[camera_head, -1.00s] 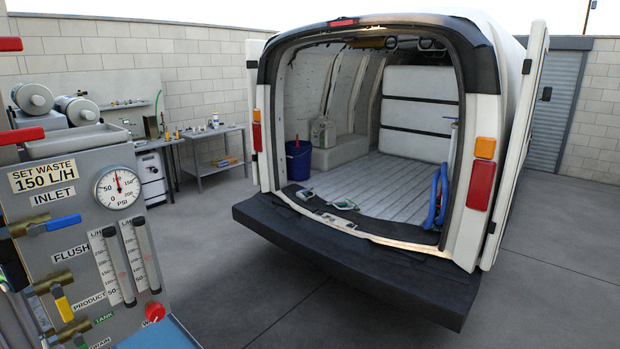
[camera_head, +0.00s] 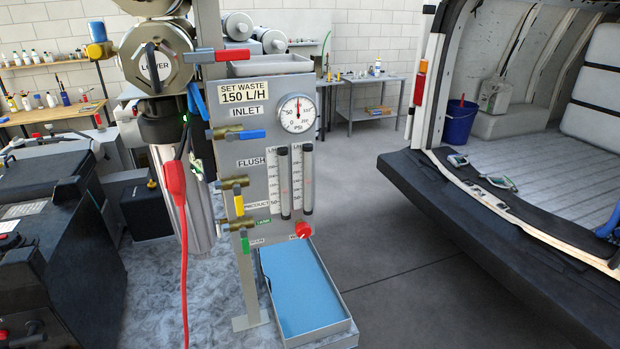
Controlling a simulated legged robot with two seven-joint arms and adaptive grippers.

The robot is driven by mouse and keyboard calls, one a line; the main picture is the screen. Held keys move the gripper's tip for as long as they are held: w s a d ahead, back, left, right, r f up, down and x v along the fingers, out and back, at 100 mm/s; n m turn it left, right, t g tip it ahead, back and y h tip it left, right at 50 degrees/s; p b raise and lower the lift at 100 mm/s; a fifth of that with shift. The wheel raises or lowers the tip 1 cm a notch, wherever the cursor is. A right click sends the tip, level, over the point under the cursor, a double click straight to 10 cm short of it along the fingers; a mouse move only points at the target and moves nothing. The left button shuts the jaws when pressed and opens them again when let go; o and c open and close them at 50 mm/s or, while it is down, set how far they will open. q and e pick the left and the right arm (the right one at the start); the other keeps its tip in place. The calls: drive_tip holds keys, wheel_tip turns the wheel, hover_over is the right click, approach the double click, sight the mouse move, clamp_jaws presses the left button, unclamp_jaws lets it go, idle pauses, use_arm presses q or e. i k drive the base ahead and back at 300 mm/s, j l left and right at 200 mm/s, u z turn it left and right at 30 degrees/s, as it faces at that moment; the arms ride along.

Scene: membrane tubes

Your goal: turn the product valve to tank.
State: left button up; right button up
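The valve panel (camera_head: 262,165) stands upright near the picture's middle. The product valve (camera_head: 238,226) is the lowest brass valve on it, below the PRODUCT label (camera_head: 257,205). Its green handle (camera_head: 245,241) points down, beside the small DRAIN label (camera_head: 257,241). The green TANK label (camera_head: 264,223) is to the right of the valve body. Above it are the flush valve (camera_head: 233,184) with a yellow handle pointing down and the inlet valve (camera_head: 228,132) with a blue handle lying level. Neither of my grippers is in view.
A blue-lined tray (camera_head: 300,290) lies on the floor below the panel. A red-handled hose or cable (camera_head: 176,190) hangs left of it, before a filter housing (camera_head: 180,165). Dark equipment (camera_head: 50,240) fills the left. A van's bumper (camera_head: 480,240) is at right; the floor between is open.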

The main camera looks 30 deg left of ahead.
sight(243, 231)
drive_tip(key=k+j+u, duration=0.1)
drive_tip(key=j+u, duration=0.25)
drive_tip(key=j, duration=0.65)
drive_tip(key=j+u, duration=0.3)
drive_tip(key=j, duration=0.7)
